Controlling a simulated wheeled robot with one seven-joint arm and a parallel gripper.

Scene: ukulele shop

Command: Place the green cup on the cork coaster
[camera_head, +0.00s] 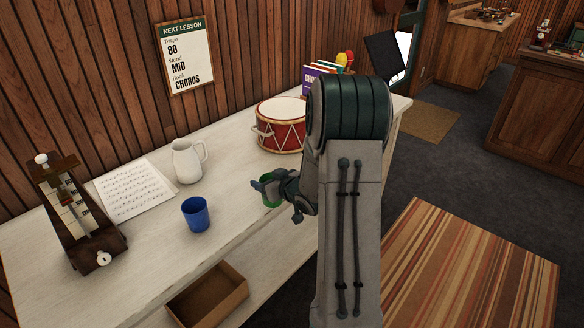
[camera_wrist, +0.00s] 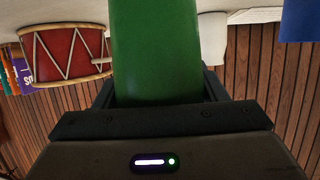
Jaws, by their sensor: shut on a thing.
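The green cup (camera_head: 268,198) is partly hidden behind my gripper (camera_head: 277,184) in the head view. In the wrist view the green cup (camera_wrist: 155,50) fills the upper middle, between the dark fingers of my gripper (camera_wrist: 160,92). My gripper is shut on the green cup, over or on the front part of the pale counter (camera_head: 150,262); I cannot tell whether the cup touches the counter. I do not see the cork coaster in either view; my arm hides part of the counter.
A blue cup (camera_head: 196,214) and a white pitcher (camera_head: 187,161) stand left of the green cup. A red drum (camera_head: 281,126) stands behind it. Sheet music (camera_head: 134,191) and a metronome (camera_head: 76,215) are farther left. An open wooden box (camera_head: 208,296) is below the counter's front edge.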

